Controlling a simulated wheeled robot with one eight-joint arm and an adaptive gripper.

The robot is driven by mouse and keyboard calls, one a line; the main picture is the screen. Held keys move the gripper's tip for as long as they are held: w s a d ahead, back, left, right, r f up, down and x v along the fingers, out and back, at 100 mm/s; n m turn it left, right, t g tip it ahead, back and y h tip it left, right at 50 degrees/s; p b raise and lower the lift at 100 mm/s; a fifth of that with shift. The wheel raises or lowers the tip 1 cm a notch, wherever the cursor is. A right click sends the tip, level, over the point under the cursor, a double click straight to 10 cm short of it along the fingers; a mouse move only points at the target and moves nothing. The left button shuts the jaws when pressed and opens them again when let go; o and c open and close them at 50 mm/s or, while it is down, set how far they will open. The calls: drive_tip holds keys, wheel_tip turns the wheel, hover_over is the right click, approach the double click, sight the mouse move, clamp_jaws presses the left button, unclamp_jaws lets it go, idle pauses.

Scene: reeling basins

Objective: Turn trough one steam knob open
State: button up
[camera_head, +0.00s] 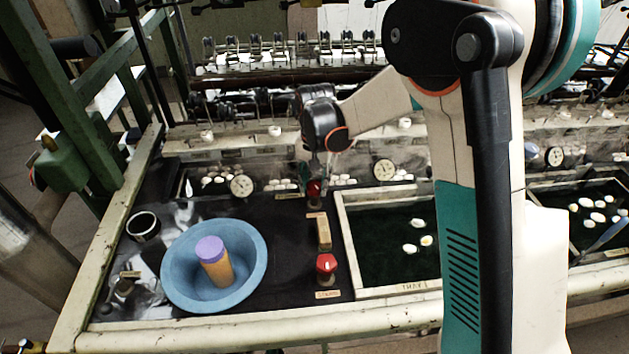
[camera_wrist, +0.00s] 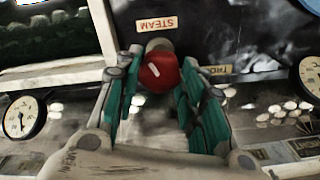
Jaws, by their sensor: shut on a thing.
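My gripper (camera_head: 315,178) reaches down to the back red steam knob (camera_head: 314,190), beside the back left corner of the trough with pale cocoons (camera_head: 352,278). In the wrist view the teal fingers of my gripper (camera_wrist: 157,80) lie on both sides of the round red knob (camera_wrist: 158,72) and are shut on it. A label reading STEAM (camera_wrist: 156,24) is by this knob. The fingers partly hide the knob in the head view, and its turn angle cannot be told. A second red knob (camera_head: 326,264) stands free at the front, with its own label.
A blue basin (camera_head: 172,287) holds an orange cylinder with a purple top (camera_head: 213,262). A dark cup (camera_head: 143,226) stands behind it at the left. Round gauges (camera_head: 241,186) line the back panel. A small wooden block (camera_head: 323,232) sits between the two knobs.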

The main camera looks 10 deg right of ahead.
sight(315, 185)
drive_tip(key=n, duration=1.2)
drive_tip(key=shift+n, duration=0.4)
idle(0.3)
drive_tip(key=o, duration=1)
drive_tip(key=shift+o, duration=0.2)
wheel_tip(315, 185, up, 12)
